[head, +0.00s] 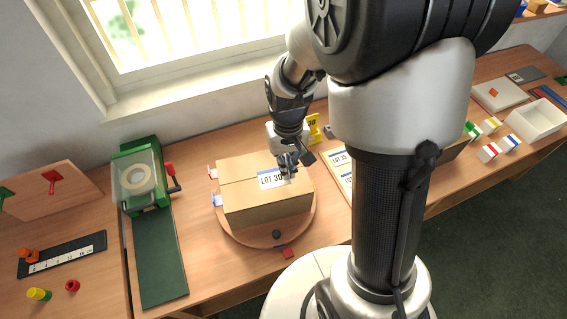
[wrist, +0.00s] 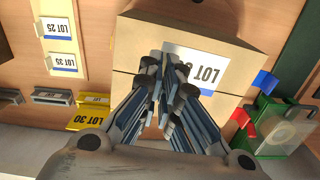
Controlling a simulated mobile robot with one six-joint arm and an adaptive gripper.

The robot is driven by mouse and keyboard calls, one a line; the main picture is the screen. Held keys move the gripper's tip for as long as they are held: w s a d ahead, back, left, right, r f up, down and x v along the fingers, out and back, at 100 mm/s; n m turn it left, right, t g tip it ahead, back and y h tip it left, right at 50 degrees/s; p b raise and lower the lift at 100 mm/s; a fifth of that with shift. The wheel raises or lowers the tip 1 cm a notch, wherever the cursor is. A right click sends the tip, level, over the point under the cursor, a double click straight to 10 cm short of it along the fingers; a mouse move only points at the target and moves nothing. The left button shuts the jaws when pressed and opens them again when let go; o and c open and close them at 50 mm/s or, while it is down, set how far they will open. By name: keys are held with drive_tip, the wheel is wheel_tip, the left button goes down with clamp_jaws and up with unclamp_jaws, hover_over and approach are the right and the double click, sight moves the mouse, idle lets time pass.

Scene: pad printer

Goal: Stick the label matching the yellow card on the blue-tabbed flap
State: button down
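The yellow card (head: 312,127) stands behind the box; in the wrist view the yellow card (wrist: 90,118) reads LOT 30. A cardboard box (head: 240,210) sits on a round wooden turntable (head: 258,240). Its blue tab (head: 216,199) is on the left of the nearer flap, the red tab (head: 212,172) on the farther one. My gripper (head: 288,168) is over the box top, its fingers closed together at one end of a white label (head: 271,180) reading LOT 30. The label (wrist: 207,74) lies over the nearer flap by the seam; whether it touches is unclear. Fingers hide its end.
A label sheet (head: 340,160) lies right of the box; the wrist view shows LOT 25 and LOT 35 labels on the sheet (wrist: 58,8). A green machine (head: 142,180) stands left. A white tray (head: 535,118) and small blocks are far right.

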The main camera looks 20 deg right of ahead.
sight(286, 187)
drive_tip(key=shift+f+b, duration=2.2)
drive_tip(key=shift+f, duration=0.75)
drive_tip(key=shift+f+b, duration=0.5)
drive_tip(key=shift+f, duration=0.2)
drive_tip(key=c, duration=1.7)
unclamp_jaws()
drive_tip(key=shift+r, duration=0.1)
drive_tip(key=shift+r+p, duration=2.5)
drive_tip(key=shift+r, duration=0.45)
